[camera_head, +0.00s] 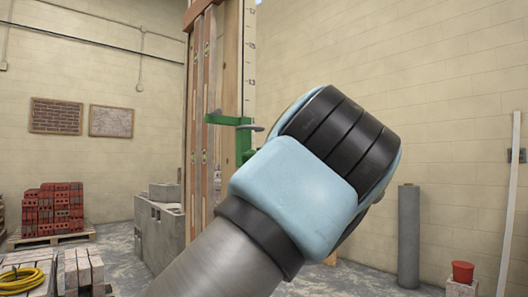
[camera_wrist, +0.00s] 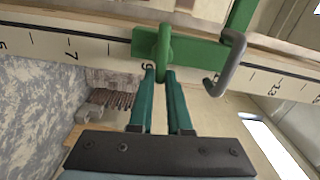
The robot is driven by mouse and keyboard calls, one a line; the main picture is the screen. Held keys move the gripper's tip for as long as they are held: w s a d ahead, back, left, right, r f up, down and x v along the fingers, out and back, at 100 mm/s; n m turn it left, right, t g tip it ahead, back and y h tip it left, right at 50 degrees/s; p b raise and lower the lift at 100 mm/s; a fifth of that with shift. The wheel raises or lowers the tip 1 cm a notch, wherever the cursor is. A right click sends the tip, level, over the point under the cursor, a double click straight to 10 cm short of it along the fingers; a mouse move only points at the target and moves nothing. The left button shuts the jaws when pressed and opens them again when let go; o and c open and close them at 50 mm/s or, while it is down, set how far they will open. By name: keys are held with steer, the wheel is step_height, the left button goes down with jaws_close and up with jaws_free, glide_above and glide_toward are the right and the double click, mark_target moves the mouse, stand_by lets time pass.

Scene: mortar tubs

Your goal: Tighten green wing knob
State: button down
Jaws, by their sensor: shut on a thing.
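The green wing knob (camera_wrist: 164,46) shows in the wrist view as an upright rounded wing in front of a green clamp bracket (camera_wrist: 195,54). My gripper (camera_wrist: 160,74) has its two teal fingers close together, shut on the lower end of the knob. The bracket sits across a pale numbered measuring staff (camera_wrist: 95,50). A grey bent rod (camera_wrist: 226,66) hangs from the green part right of the knob. In the head view, the green clamp (camera_head: 228,120) is on the tall staff, left of my wrist. My gripper and the knob's grip are hidden there behind my arm.
Timber posts (camera_head: 202,110) stand beside the staff. Grey blocks (camera_head: 160,222) stand at its foot on the left. A red brick stack (camera_head: 53,208) is farther left. A grey roll (camera_head: 408,236) and a red tub (camera_head: 462,271) stand at right near the wall.

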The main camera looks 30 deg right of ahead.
steer(key=shift+f+m, duration=0.1)
steer(key=shift+m, duration=0.4)
steer(key=c, duration=0.9)
jaws_free()
steer(key=shift+o, duration=0.2)
steer(key=shift+d, duration=0.1)
steer(key=s+d+b, duration=0.2)
steer(key=s, duration=0.8)
steer(key=shift+s, duration=0.3)
steer(key=shift+w+f, duration=0.1)
